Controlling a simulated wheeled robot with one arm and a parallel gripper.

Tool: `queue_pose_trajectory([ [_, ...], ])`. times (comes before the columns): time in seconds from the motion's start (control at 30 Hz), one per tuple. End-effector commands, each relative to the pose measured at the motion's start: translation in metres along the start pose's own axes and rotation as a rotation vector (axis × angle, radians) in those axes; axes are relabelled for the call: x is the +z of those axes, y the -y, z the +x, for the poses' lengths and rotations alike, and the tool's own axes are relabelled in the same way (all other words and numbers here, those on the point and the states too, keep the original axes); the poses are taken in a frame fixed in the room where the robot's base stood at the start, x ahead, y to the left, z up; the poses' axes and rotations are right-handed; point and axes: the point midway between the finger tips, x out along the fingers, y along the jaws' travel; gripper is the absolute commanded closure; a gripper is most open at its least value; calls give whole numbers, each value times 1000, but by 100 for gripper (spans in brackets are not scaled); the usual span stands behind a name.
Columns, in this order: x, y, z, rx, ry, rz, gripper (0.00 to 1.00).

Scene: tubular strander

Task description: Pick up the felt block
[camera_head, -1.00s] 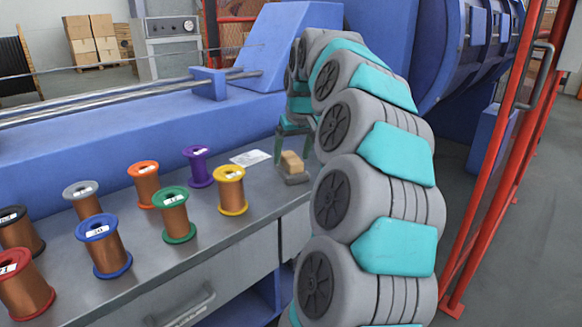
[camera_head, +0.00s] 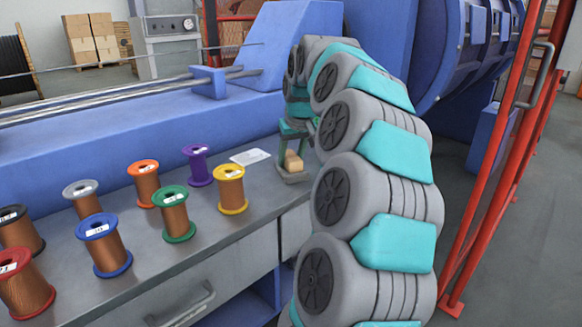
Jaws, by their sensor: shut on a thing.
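The felt block (camera_head: 293,163), with a tan upper part and a grey lower part, is at the right end of the metal bench top (camera_head: 262,205). My gripper (camera_head: 292,158) points down over it from the end of my arm, with its teal fingers around the tan part. The gripper is shut on the block. The far side of the block is hidden, and I cannot tell whether its underside touches the bench.
A yellow-rimmed spool (camera_head: 231,190), a purple spool (camera_head: 198,166) and a green-rimmed spool (camera_head: 174,214) stand left of the block, with several more further left. A white card (camera_head: 250,157) lies beside it. Blue machinery (camera_head: 150,140) runs behind; red posts (camera_head: 500,180) stand right.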

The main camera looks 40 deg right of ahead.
Motion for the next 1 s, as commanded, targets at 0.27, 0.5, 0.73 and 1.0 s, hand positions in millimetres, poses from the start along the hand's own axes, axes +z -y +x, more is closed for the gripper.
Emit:
queue_pose_trajectory([
  [0.27,0,0,0,0,0,0,100],
  [0.5,-1,0,-2,0,-1,0,100],
  [0.73,-6,0,-12,1,-5,1,100],
  [1.0,-13,0,-29,2,-4,1,100],
])
